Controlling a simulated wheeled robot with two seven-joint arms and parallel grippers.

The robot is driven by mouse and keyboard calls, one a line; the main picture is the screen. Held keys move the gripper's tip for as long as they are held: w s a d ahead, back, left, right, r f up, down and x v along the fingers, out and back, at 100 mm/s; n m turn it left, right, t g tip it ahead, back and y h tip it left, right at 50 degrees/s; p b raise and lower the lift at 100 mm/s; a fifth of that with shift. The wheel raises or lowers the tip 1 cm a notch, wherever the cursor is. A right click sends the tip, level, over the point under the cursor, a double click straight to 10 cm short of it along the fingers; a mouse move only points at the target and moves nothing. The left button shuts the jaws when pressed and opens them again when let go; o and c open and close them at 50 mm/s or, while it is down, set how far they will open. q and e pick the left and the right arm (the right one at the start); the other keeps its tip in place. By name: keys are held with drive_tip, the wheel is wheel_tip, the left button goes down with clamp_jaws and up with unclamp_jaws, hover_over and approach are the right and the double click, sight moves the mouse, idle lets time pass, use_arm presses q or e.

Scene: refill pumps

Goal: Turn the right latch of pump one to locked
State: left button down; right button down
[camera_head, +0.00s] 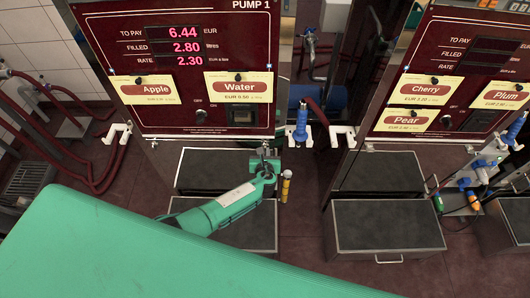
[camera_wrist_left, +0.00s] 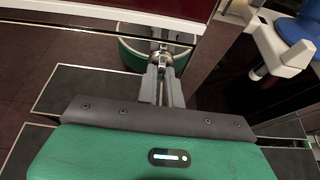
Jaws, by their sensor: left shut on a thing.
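Pump one (camera_head: 200,15) is the dark red cabinet with a lit display, at the left in the head view. Its right latch, a small metal piece (camera_wrist_left: 161,57), is at the cabinet's lower edge in the left wrist view. My left gripper (camera_head: 265,158) reaches this lower right corner in the head view. In the left wrist view, its narrow fingers (camera_wrist_left: 163,74) are shut on the latch and hide part of it. Whether the latch is locked cannot be told. The left latch (camera_head: 153,144) is a tiny piece at the lower left corner. My right gripper is out of view.
A blue nozzle (camera_head: 301,122) hangs between white holders beside pump one's right edge. Dark step-like boxes (camera_head: 385,228) stand below the cabinets. A second red pump (camera_head: 450,70) is at the right.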

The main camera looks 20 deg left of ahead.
use_arm(q)
drive_tip(key=c, duration=1.5)
unclamp_jaws()
drive_tip(key=shift+c, duration=0.2)
drive_tip(key=shift+s, duration=0.15)
drive_tip(key=v, duration=1.3)
drive_tip(key=shift+s, duration=0.25)
drive_tip(key=shift+d+r, duration=0.1)
drive_tip(key=shift+r, duration=0.05)
drive_tip(key=s+a+f+n+g+h, duration=0.1)
drive_tip(key=s+a+f+n+g, duration=0.3)
drive_tip(key=s+f+n, duration=0.65)
drive_tip(key=s+a+f+n+g+h, duration=0.1)
drive_tip(key=s+a+f+n+g, duration=0.25)
drive_tip(key=s+f, duration=0.85)
drive_tip(key=s+a+f+n+g, duration=0.1)
drive_tip(key=s+f+n, duration=0.3)
drive_tip(key=s, duration=0.3)
drive_tip(key=s+a+f+n+g+h, duration=0.1)
drive_tip(key=s+f+n+g, duration=0.1)
drive_tip(key=s+f+n, duration=0.3)
drive_tip(key=s+a+f+n+g, duration=0.1)
drive_tip(key=s+f+n, duration=0.4)
drive_tip(key=s, duration=0.6)
drive_tip(key=shift+a+f+n+h, duration=0.15)
drive_tip(key=shift+a+n+h, duration=0.2)
drive_tip(key=shift+n, duration=0.85)
